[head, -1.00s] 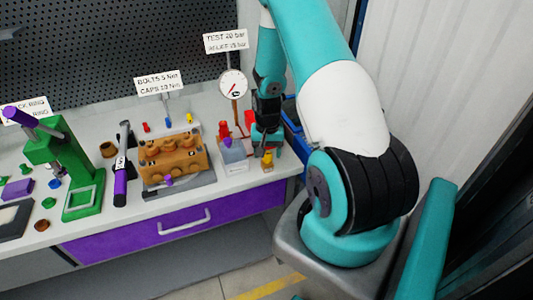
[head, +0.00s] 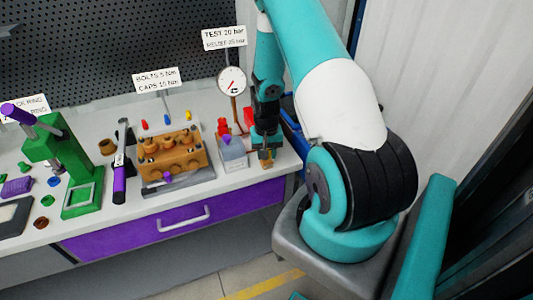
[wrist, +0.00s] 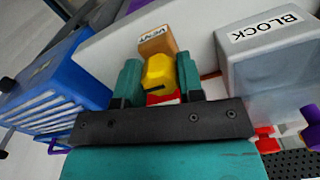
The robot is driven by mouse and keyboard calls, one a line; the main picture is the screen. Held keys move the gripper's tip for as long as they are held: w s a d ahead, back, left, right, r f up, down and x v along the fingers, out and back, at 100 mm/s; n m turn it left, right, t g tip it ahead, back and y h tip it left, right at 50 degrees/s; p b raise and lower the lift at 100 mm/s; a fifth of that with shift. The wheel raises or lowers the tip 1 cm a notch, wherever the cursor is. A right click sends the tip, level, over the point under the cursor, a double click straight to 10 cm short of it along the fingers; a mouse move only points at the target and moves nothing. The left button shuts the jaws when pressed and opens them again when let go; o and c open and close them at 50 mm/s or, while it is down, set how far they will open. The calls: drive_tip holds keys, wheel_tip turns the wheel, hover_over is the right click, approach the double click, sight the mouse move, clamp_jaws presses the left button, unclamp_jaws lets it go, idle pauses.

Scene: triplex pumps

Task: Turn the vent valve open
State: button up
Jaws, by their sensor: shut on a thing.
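The vent valve has a yellow handle (wrist: 159,72) in the wrist view, in front of an orange-brown body (wrist: 157,42) with a VENT label. My gripper (wrist: 158,66) has one teal finger on each side of the handle and is shut on it. In the head view my gripper (head: 266,153) points down at the right end of the bench and hides most of the valve; only a bit of its brown base (head: 267,164) shows. The handle's exact angle is hard to tell.
A grey block (wrist: 270,55) labelled BLOCK stands close beside the valve. A blue crate (wrist: 55,90) is on the other side. The pressure gauge (head: 231,80) stands behind on a post. The orange pump (head: 174,152) sits further left on the bench.

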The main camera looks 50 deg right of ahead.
drive_tip(key=o, duration=0.9)
wheel_tip(320, 180, up, 8)
drive_tip(key=shift+f+b, duration=0.2)
drive_tip(key=shift+b, duration=0.65)
